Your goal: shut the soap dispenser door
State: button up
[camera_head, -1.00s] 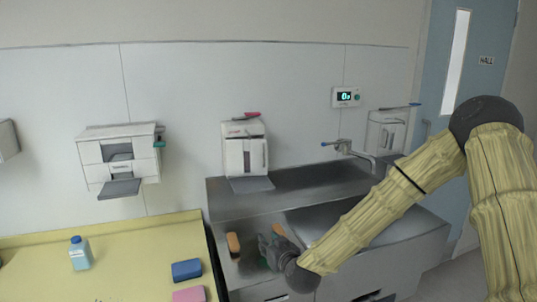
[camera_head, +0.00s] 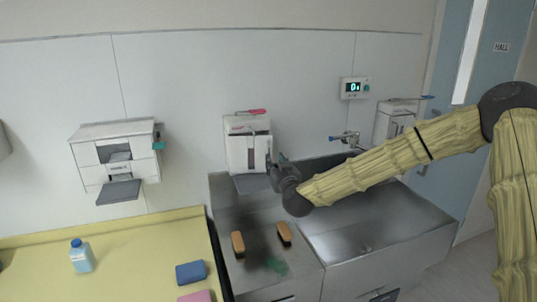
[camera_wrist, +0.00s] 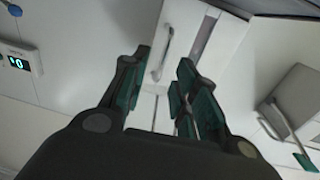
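A white dispenser with a dark window and a pink lever on top (camera_head: 248,150) is on the wall in the middle of the head view. A second white dispenser with a blue lever (camera_head: 393,124) is farther right, partly behind my arm. My gripper (camera_head: 280,168) is raised at the right side of the middle dispenser. In the wrist view my gripper (camera_wrist: 163,65) is open and empty, its fingers pointing at a white dispenser front (camera_wrist: 228,42) with a grey handle (camera_wrist: 166,48). I cannot tell contact or how far the door stands open.
A steel sink counter (camera_head: 235,205) with two brown brushes (camera_head: 238,244) lies below. A wall unit with a grey tray (camera_head: 118,192) is at left. A tap (camera_head: 348,139) stands at right.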

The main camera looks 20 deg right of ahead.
jog(key=shift+w+p, duration=0.9)
jog(key=shift+w, duration=1.8)
jog(key=shift+r, duration=0.1)
grip_shut()
